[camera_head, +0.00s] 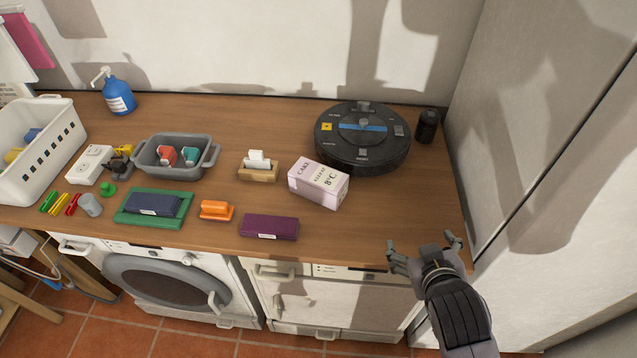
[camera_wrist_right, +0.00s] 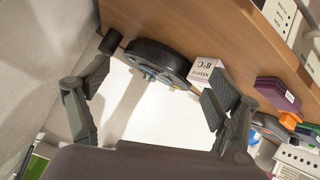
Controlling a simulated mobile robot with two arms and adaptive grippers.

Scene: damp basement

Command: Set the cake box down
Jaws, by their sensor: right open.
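The cake box (camera_head: 318,183) is a pale pink and white carton with printed text. It sits on the wooden countertop (camera_head: 370,225), in front of the round black device. In the right wrist view the cake box (camera_wrist_right: 206,70) shows beyond one fingertip. My right gripper (camera_head: 425,249) is open and empty at the counter's front right edge, apart from the box and to its right. In the right wrist view the open fingers (camera_wrist_right: 150,97) have nothing between them up close. My left gripper is not in view.
A round black device (camera_head: 362,138) and a small dark cylinder (camera_head: 427,126) stand behind the box. A purple box (camera_head: 269,227), an orange item (camera_head: 216,210) and a grey bin (camera_head: 177,155) lie left. A pale wall panel (camera_head: 545,120) bounds the right. The counter right of the box is clear.

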